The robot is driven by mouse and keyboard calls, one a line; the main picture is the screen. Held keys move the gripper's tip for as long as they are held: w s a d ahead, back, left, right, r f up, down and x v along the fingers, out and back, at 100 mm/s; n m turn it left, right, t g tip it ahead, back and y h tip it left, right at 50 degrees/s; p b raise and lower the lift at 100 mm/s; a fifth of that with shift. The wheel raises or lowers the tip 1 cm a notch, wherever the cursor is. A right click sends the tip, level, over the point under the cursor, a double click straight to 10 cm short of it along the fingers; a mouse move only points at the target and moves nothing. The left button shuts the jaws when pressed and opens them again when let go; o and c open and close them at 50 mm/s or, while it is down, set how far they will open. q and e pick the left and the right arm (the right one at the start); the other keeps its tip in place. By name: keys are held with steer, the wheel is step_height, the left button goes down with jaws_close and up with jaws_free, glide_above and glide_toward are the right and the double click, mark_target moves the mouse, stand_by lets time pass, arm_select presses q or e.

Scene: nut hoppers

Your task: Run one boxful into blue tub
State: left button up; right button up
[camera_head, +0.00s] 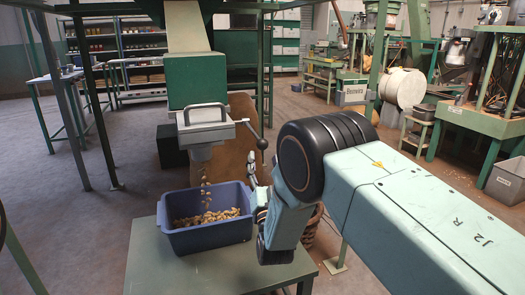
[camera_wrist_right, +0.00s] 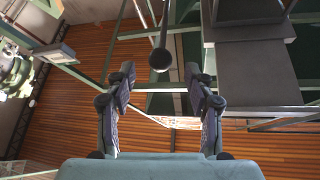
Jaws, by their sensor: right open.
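A blue tub (camera_head: 215,240) stands on a green table, with a layer of tan nuts (camera_head: 212,216) inside. A stream of nuts falls into it from the metal outlet (camera_head: 207,133) under a green hopper box (camera_head: 196,79). A lever with a black ball knob (camera_head: 262,144) sticks out at the outlet's right side. My right gripper (camera_head: 251,174) is just below the knob, partly hidden by its wrist. In the right wrist view its two fingers (camera_wrist_right: 160,82) are apart and empty, and the knob (camera_wrist_right: 160,60) shows just beyond the tips, apart from them. My left gripper is out of view.
The green table (camera_head: 160,272) carries the tub near its back edge. A brown board (camera_head: 240,115) and a wicker basket (camera_head: 311,230) are behind my right arm. Green posts and shelves stand behind.

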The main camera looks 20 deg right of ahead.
steer(key=v, duration=0.6)
stand_by(0.7)
